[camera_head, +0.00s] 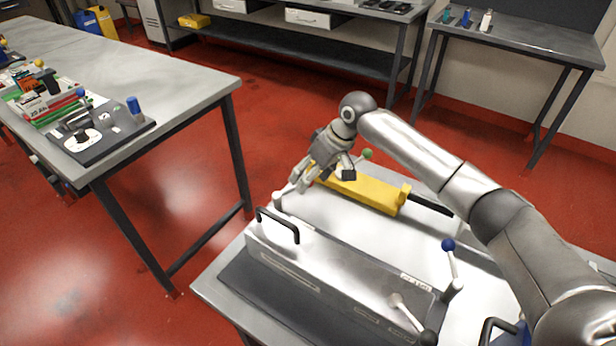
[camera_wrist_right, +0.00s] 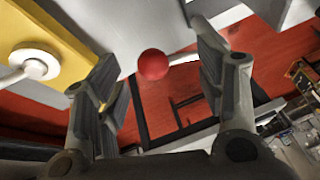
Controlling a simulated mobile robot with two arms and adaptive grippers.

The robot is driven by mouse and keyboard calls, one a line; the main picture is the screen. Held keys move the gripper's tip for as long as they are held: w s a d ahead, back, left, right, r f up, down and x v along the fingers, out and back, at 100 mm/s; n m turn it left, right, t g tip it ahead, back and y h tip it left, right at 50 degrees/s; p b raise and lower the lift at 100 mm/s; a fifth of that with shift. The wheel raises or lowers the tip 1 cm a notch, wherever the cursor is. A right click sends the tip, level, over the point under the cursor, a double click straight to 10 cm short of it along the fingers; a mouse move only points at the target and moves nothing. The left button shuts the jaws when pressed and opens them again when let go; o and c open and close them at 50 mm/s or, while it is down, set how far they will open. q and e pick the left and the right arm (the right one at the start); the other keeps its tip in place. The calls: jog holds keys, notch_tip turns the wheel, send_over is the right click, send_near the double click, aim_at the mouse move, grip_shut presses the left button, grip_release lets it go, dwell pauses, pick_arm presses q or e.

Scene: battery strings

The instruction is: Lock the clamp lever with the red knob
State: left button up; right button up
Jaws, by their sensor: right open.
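The red knob (camera_wrist_right: 153,64) shows in the right wrist view, between the two fingers of my right gripper (camera_wrist_right: 158,75). The fingers stand apart on either side of it, and I see no contact. A pale bar beside the knob may be its lever, but I cannot tell. In the head view my right gripper (camera_head: 320,180) is low over the far left part of the bench, near the yellow block (camera_head: 365,190). The red knob does not show there; the gripper may hide it. My left gripper is not in view.
A metal box with a black handle (camera_head: 280,222) stands in front of the gripper. A green knob (camera_head: 368,154) and a blue knob (camera_head: 448,245) stick up nearby. A separate table (camera_head: 190,85) with parts stands at the left, with red floor between.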

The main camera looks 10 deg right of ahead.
jog(key=shift+x, duration=0.85)
jog(key=shift+c, duration=0.4)
jog(key=shift+s, duration=0.2)
grip_shut()
